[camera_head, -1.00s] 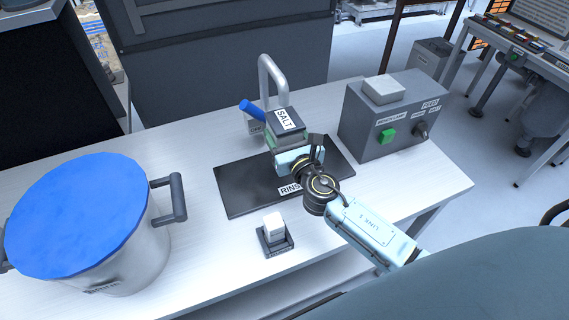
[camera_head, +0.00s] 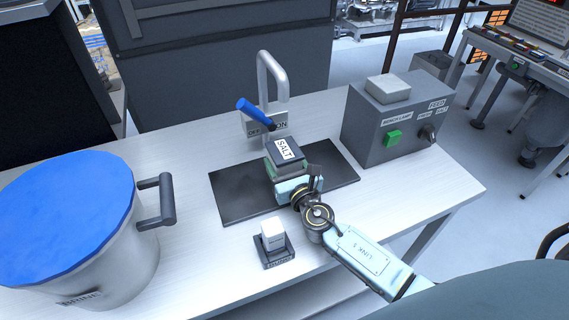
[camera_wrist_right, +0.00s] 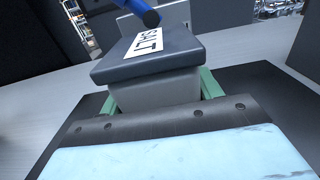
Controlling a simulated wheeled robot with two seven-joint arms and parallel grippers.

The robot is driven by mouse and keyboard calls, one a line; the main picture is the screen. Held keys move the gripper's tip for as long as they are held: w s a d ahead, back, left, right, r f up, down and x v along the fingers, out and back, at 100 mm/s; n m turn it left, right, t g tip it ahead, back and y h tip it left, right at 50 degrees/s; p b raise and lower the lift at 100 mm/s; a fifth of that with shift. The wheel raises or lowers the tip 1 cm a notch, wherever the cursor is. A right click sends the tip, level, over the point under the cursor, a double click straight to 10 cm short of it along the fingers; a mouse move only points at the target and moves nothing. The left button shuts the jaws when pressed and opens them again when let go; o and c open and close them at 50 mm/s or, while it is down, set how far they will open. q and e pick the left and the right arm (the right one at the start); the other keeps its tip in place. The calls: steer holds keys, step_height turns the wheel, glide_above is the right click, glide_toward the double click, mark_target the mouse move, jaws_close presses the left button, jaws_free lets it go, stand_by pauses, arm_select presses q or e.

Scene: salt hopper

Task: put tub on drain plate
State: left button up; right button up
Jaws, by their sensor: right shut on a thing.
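The grey tub with a dark lid and a white SALT label (camera_head: 284,150) is over the middle of the black drain plate (camera_head: 238,196). My right gripper (camera_head: 288,172) is shut on the tub, with its green fingers on both sides of it. In the right wrist view the tub (camera_wrist_right: 150,92) stands upright between the fingers (camera_wrist_right: 158,88). The gripper hides the tub's base, so I cannot tell whether it touches the plate. The plate also shows in the right wrist view (camera_wrist_right: 270,90). My left gripper is not in view.
A faucet (camera_head: 275,80) with a blue lever (camera_head: 255,110) stands behind the plate. A grey control box (camera_head: 385,125) is at the right. A large blue-topped BRINE pot (camera_head: 65,210) is at the left. A small white block (camera_head: 272,233) sits on a dark stand in front.

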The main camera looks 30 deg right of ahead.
steer(key=shift+f, duration=0.1)
steer(key=shift+f+b, duration=0.15)
steer(key=shift+b, duration=0.15)
steer(key=o, duration=1.2)
steer(key=shift+r+p, duration=0.35)
steer(key=shift+p, duration=0.05)
steer(key=s, duration=1.2)
steer(key=shift+a+f+b, duration=0.1)
steer(key=shift+a+b, duration=0.25)
steer(key=shift+b, duration=0.05)
